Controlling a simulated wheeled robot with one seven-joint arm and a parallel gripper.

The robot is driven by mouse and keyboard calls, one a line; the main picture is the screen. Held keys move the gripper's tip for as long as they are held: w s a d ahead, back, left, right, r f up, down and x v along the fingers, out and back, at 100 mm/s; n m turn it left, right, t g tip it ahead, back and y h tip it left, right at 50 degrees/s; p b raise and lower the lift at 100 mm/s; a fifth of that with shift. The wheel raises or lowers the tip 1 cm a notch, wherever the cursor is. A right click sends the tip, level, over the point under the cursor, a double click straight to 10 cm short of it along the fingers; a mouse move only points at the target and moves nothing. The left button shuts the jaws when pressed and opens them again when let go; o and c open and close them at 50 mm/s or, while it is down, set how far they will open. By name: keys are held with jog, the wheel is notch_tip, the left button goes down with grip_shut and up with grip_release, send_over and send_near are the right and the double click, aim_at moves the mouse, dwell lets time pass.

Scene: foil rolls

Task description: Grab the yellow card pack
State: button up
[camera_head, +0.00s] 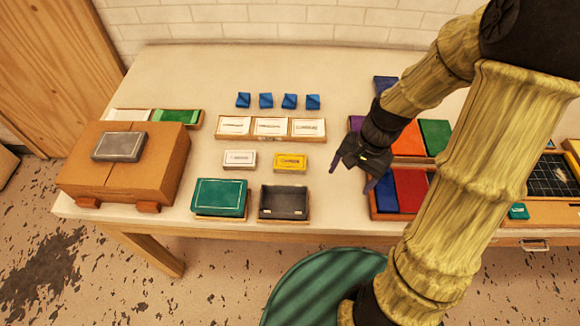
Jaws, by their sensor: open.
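The yellow card pack (290,163) lies flat on the table, right of a white card pack (240,159) and behind a dark open tray. My gripper (350,181) is open and empty. It is in the air to the right of the yellow pack, apart from it, with its fingers pointing down and to the left. My arm comes in from the upper right and hides part of the table's right side.
A dark tray (284,216) and a green box (220,197) stand in front of the packs. A three-slot card holder (270,139) and several blue pieces (265,101) are behind. A brown case (120,170) is left. Colored card boxes (412,187) stand near my gripper.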

jog(key=f+m+y, duration=0.1)
jog(key=w+f+m+b, duration=0.1)
jog(key=a+f+m+g+y, duration=0.1)
jog(key=f, duration=0.1)
jog(key=shift+w+y, duration=0.3)
jog(key=shift+w, duration=0.05)
jog(key=w+m+y, duration=0.1)
jog(key=m+y+b, duration=0.1)
jog(key=w+f+m+y+b, duration=0.1)
jog(key=shift+w+a+f+m, duration=0.1)
jog(key=shift+w+a+m, duration=0.15)
jog(key=shift+w+m, duration=0.05)
jog(key=w+r+m+y, duration=0.1)
jog(key=w+d+r+m+t+y+b, duration=0.1)
jog(key=w+m+y, duration=0.1)
jog(key=w+d+r+m+t+y, duration=0.1)
jog(key=w+m+y, duration=0.1)
jog(key=shift+d+b, duration=0.25)
jog(key=shift+b, duration=0.15)
jog(key=shift+w+d+r+m+t+y, duration=0.15)
jog(key=shift+d+r+m+t+y, duration=0.05)
jog(key=shift+r+m+t+y, duration=0.1)
jog(key=shift+a, duration=0.1)
send_near(292, 159)
jog(key=x, duration=0.5)
jog(key=shift+a, duration=0.15)
